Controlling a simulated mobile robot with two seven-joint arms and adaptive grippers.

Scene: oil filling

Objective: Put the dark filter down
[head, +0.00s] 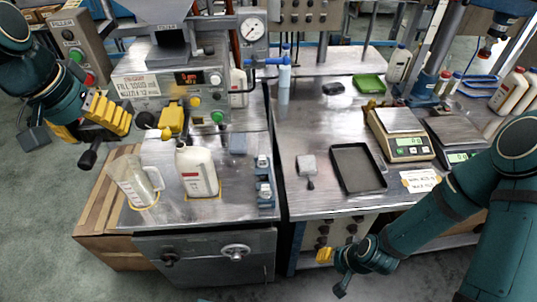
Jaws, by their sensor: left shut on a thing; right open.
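My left gripper (105,112) is at the upper left, over the left edge of the steel bench top (115,170). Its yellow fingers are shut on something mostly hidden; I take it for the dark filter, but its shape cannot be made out. The gripper is clear of the bench top, left of the filling machine. My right gripper (335,268) is open and empty, low in front of the right bench (320,205).
A clear jug (132,182) and a white bottle (196,172) stand on the left bench. The right bench holds a small grey pan-like piece (308,167), a black tray (357,168) and scales (400,133).

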